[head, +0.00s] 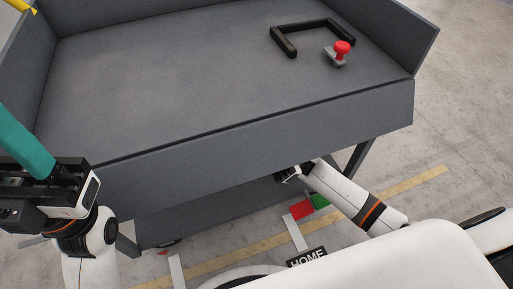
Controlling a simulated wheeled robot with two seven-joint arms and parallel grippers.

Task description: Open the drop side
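The grey cart (180,60) has raised walls at its left, back and right. Its front panel (260,140), which looks like the drop side, runs along the front of the bed, with its upper edge near bed level, below the side walls' tops. My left gripper (38,185) is at the cart's front left corner. A teal tube (22,145) runs into it or behind it; its fingertips are hidden, so I cannot tell its grip. My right gripper (285,173) is at the panel's lower edge, right of middle. Its fingers are mostly hidden there.
A black U-shaped handle (312,34) and a red-knobbed grey piece (341,50) lie on the bed toward the right. Below are a cart leg (358,157), red (302,209) and green (320,201) patches, a HOME sign (306,257) and a yellow floor line (415,179).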

